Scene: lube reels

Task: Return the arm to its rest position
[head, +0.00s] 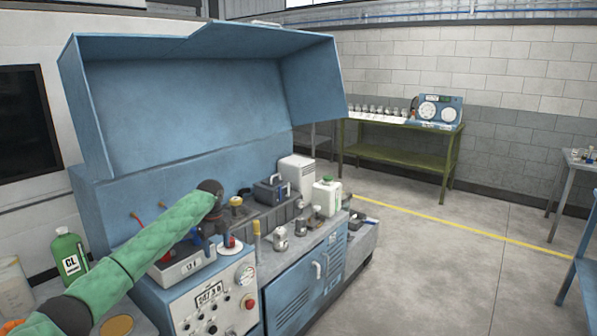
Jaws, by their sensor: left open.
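My left arm (150,245), in a green quilted sleeve, reaches in from the lower left over the blue workstation (175,110). Its dark wrist is over the bench top, and my left gripper (208,242) points down beside the small scale-like device. The gripper is small and partly lost among dark parts behind it. It is open, and I see nothing held in it. My right gripper is not in view.
A green bottle marked CL (69,257) stands left of my arm. A white jug (327,197), metal cups (281,239) and a blue box (271,191) stand on the bench. A raised hood overhangs it. The floor (440,270) to the right is clear.

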